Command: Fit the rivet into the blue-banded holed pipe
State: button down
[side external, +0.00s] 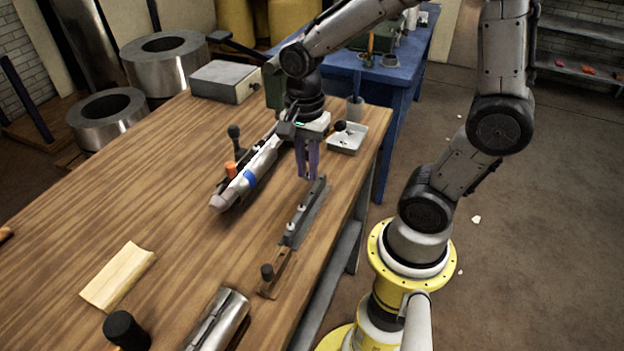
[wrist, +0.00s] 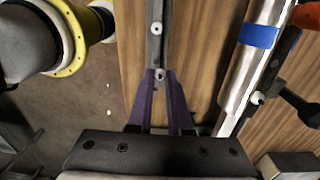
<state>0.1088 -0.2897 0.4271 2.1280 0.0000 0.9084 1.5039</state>
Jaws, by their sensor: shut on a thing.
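My gripper (side external: 308,176) points down over the far end of a dark rail (side external: 310,208) and has purple fingers. In the wrist view its fingertips (wrist: 160,78) are closed around a small pale rivet (wrist: 160,74). I cannot tell whether this rivet is clear of the rail. The blue-banded pipe (side external: 262,163) lies to the left of my gripper, silvery, with a blue band (side external: 250,180). In the wrist view the pipe (wrist: 242,72) is on the right, and a pale ring (wrist: 257,97) shows at its side. The pipe's hole is not clear.
Other pale rivets (side external: 291,227) sit along the rail. A black-knobbed lever (side external: 234,132) and an orange part (side external: 231,170) stand beside the pipe. A white tray (side external: 348,140) is behind. A metal cylinder (side external: 218,318) and wooden block (side external: 118,276) lie in front. The left tabletop is mostly clear.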

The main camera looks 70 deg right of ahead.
jog(key=w+a+r, duration=0.1)
jog(key=w+r, duration=0.2)
jog(key=w, duration=0.1)
jog(key=w+a+r, duration=0.1)
jog(key=w+r, duration=0.1)
jog(key=w, duration=0.2)
jog(key=w+a+r, duration=0.1)
jog(key=w+r, duration=0.2)
jog(key=w, duration=0.1)
jog(key=shift+a+r, duration=0.2)
jog(key=shift+r, duration=0.1)
jog(key=shift+f, duration=0.15)
jog(key=shift+f, duration=2.6)
jog(key=shift+f, duration=0.25)
jog(key=c, duration=0.8)
grip_release()
jog(key=shift+o, duration=0.2)
